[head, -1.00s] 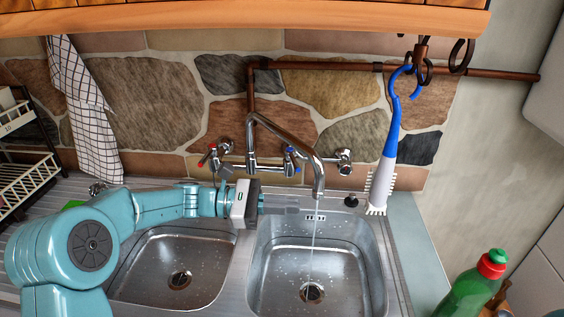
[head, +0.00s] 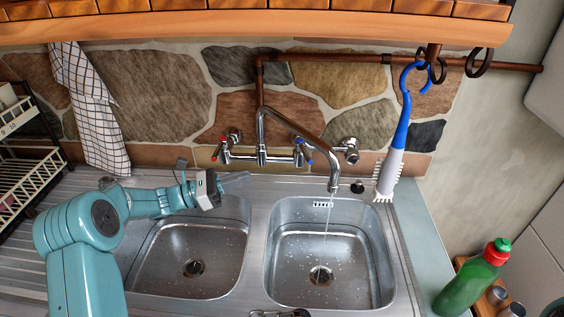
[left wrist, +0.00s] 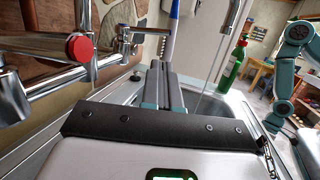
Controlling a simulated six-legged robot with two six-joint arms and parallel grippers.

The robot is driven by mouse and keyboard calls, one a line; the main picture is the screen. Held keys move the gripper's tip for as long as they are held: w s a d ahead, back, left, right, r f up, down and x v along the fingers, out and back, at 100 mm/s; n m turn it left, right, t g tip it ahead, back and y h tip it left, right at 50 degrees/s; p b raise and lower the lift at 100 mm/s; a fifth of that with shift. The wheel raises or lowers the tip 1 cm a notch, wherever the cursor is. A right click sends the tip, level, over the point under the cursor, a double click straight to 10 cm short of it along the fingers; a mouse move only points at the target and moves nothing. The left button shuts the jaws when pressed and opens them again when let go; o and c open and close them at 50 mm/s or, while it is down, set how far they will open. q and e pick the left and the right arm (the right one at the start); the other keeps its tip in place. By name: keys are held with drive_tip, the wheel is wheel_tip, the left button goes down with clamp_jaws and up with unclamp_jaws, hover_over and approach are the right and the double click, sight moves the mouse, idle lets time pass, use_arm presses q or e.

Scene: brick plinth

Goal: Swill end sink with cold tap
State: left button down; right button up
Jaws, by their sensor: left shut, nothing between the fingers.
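The cold tap (head: 304,152) with blue marks sits on the wall mixer, right of the hot tap (head: 224,151) with a red mark. The spout (head: 333,178) hangs over the right sink bowl (head: 375,255), and a thin stream of water (head: 327,225) falls into it near the drain (head: 321,275). My left gripper (head: 236,180) is shut and empty, above the back of the left bowl, left of and apart from the cold tap. In the left wrist view its closed fingers (left wrist: 163,88) point toward the right bowl.
The left bowl (head: 225,280) has scattered drops. A brush (head: 391,165) hangs from a hook right of the spout. A green bottle (head: 470,280) stands at the right. A checked towel (head: 97,120) and dish rack (head: 30,185) are at the left.

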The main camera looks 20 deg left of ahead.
use_arm(q)
drive_tip(key=p, duration=0.5)
approach(304, 153)
drive_tip(key=w+d, duration=0.2)
drive_tip(key=d, duration=0.4)
drive_tip(key=shift+d+r, duration=0.25)
drive_tip(key=shift+r, duration=0.15)
drive_tip(key=shift+d+t+b, duration=0.15)
drive_tip(key=shift+t+b, duration=0.15)
drive_tip(key=shift+b, duration=0.05)
